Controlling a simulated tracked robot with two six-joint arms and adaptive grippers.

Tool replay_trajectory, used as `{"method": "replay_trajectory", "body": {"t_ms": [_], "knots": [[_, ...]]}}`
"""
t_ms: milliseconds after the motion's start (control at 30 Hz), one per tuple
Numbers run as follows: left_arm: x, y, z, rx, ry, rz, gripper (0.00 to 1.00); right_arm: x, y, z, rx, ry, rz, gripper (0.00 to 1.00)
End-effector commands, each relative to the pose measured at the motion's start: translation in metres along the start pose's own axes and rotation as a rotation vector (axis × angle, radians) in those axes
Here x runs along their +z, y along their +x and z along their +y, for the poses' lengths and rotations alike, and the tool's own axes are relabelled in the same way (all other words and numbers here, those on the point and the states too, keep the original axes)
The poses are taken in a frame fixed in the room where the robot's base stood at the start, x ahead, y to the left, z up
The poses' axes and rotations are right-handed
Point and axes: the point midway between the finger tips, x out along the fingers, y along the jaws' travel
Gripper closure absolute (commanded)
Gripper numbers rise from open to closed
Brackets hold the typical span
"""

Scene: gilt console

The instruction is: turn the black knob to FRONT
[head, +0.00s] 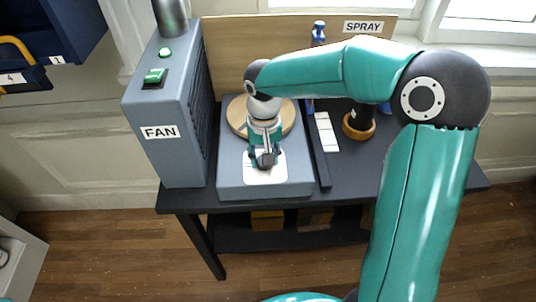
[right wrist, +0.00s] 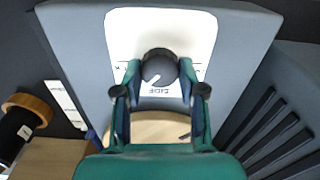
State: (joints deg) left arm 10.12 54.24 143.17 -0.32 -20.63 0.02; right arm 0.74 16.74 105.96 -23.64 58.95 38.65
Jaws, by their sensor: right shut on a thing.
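The black knob (right wrist: 160,66) sits on a white label plate (right wrist: 193,30) on a grey box. Its white pointer line points to the lower left in the right wrist view. An upside-down word that reads SIDE (right wrist: 178,91) is just below the knob there. Other marks on the plate are mostly hidden by the fingers. My right gripper (right wrist: 160,84) is shut on the knob, with one finger on each side. In the head view my right gripper (head: 265,160) comes down over the plate (head: 265,178) and hides most of the knob. My left gripper is not in view.
A round wooden disc (head: 237,115) lies on the grey box (head: 295,184) behind the gripper. A tall grey unit marked FAN (head: 145,105) stands to the left. A black thing in a wooden ring (head: 359,128) stands to the right, below a SPRAY sign (head: 363,27).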

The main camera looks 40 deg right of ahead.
Motion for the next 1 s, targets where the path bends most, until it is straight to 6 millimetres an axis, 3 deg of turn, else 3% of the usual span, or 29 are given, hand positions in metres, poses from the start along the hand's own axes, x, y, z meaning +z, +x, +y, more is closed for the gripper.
{"method": "replay_trajectory", "body": {"t_ms": [1000], "knots": [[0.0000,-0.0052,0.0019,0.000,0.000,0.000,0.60,0.0050,0.0021,0.0021,-0.002,-0.962,-0.021,0.95]]}}
